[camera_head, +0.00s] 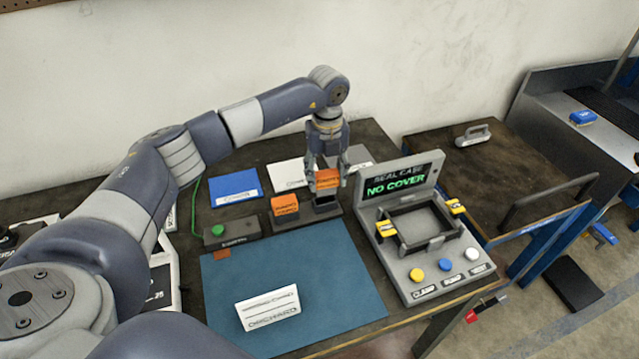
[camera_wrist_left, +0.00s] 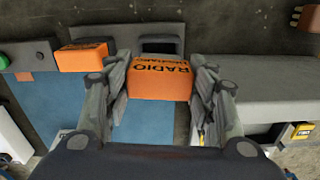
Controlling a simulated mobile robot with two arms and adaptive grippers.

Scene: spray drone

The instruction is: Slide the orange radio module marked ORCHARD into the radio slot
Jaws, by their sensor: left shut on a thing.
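My left gripper (camera_head: 329,177) is shut on an orange radio module (camera_head: 328,180), one finger on each side of it. In the left wrist view the held module (camera_wrist_left: 160,80) reads RADIO upside down, with a smaller blurred line that looks like ORCHARD. It is just above a dark rack (camera_head: 330,214), over or near a dark empty opening (camera_wrist_left: 160,46); I cannot tell whether it touches the rack. A second orange module (camera_head: 285,207) sits in the rack to the left. I cannot identify the radio slot for sure. My right gripper is not in view.
The grey seal case station (camera_head: 420,262) with a NO COVER screen stands right of the rack. A grey box with a green button (camera_head: 218,230) is at left. A white wall is behind.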

